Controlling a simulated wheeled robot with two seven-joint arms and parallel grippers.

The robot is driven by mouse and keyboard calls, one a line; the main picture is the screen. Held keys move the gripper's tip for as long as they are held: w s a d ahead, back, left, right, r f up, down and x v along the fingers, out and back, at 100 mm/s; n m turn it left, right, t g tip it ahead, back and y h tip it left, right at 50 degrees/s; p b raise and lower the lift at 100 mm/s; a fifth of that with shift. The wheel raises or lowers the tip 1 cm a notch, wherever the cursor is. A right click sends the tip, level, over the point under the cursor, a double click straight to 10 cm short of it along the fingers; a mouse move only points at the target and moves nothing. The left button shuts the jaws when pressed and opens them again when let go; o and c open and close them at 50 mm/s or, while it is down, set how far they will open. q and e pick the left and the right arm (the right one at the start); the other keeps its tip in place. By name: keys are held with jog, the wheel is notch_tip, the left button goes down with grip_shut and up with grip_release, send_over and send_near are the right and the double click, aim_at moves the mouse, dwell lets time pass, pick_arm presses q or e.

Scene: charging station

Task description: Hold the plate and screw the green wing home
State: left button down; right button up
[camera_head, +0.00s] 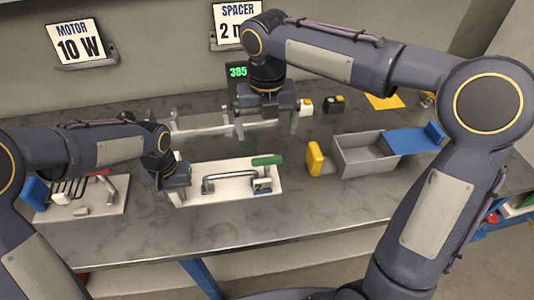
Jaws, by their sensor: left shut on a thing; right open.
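The white plate (220,196) lies on the metal bench at the centre, with a bent grey handle on it. The green wing (267,160) sits at the plate's back right corner; its seating is too small to tell. A small blue part (263,185) is at the plate's right end. My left gripper (178,191) is at the plate's left end and shut on it; its fingertips are mostly hidden. My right gripper (266,125) is open and empty, fingers spread, behind and above the green wing and apart from it.
A grey bin (366,158) with a yellow block (315,158) and a blue part (412,140) stands right. A second plate (105,207) with a red-tipped handle lies left. A grey rail (205,122) is behind. The bench front is clear.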

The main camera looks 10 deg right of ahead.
aim_at(267, 158)
notch_tip(267, 158, down, 10)
jog(key=shift+r, duration=0.1)
dwell(0.4)
jog(key=c, duration=1)
